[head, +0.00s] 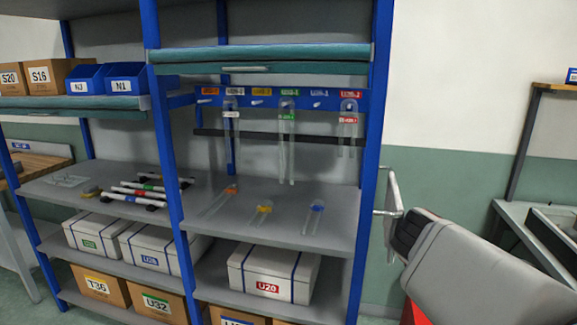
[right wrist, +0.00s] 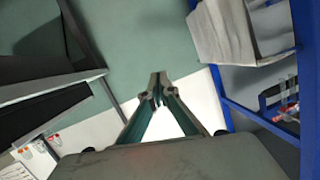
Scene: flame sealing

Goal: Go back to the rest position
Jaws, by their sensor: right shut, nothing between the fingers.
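My right gripper (head: 380,211) is at the right of the head view, just right of the rack's blue front post. Its fingers are shut with nothing between them. In the right wrist view the fingertips (right wrist: 158,88) meet, with a green wall and white surface behind them. My left gripper is not in view. Clear glass tubes hang from a blue labelled rail (head: 265,100) in the rack. Three clear pieces with orange, yellow (head: 264,208) and blue (head: 317,206) parts lie on the grey shelf (head: 340,226) below.
The blue post (head: 371,150) stands close left of my right gripper. White boxes, one marked U20 (head: 272,270), fill lower shelves. Black-and-white rods (head: 150,188) lie on the left shelf. A grey bench (head: 510,230) stands at far right. Green wall lies between.

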